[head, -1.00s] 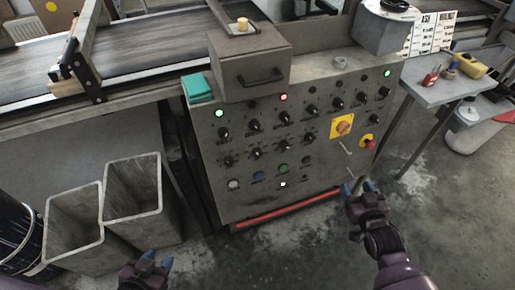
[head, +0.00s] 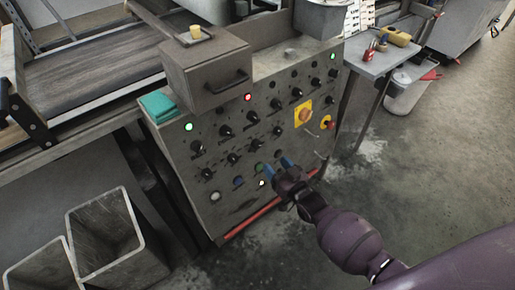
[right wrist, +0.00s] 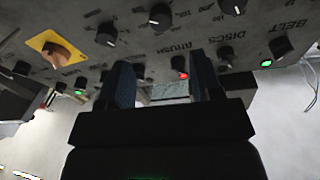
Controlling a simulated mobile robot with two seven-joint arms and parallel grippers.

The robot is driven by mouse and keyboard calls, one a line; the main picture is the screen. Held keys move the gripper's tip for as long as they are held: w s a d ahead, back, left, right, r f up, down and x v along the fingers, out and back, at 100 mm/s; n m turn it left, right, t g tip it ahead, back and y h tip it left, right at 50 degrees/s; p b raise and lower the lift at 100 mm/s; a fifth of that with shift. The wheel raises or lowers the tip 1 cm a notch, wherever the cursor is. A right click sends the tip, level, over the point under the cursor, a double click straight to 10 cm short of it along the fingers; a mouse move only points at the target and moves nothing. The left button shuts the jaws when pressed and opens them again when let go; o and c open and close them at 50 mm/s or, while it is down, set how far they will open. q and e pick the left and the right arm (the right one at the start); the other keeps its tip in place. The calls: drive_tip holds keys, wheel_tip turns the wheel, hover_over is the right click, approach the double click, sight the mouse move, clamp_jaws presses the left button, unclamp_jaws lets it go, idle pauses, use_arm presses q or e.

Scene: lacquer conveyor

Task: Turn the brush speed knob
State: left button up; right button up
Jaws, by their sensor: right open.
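The grey control panel (head: 215,172) carries rows of black knobs, such as one black knob (head: 225,131), beside small lamps. In the right wrist view, lettering reading BELT, DISCS and what looks like BRUSH runs along the panel, with black knobs near it, one a black knob (right wrist: 225,55). I cannot tell for certain which is the brush speed knob. My right gripper (head: 277,166) is open and empty in front of the panel's lower part, blue fingertips toward it. The right wrist view shows its two fingers (right wrist: 163,77) apart, with no knob between them. My left gripper is out of view.
Open bins (head: 104,232) stand lower left.

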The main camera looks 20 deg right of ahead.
sight(258, 146)
drive_tip(key=b+x, duration=0.1)
drive_tip(key=x, duration=0.6)
drive_tip(key=shift+w+a+f, duration=0.15)
drive_tip(key=shift+w+a, duration=0.05)
drive_tip(key=shift+w, duration=0.1)
drive_tip(key=shift+w+a, duration=0.15)
drive_tip(key=shift+w, duration=0.5)
drive_tip(key=c, duration=0.9)
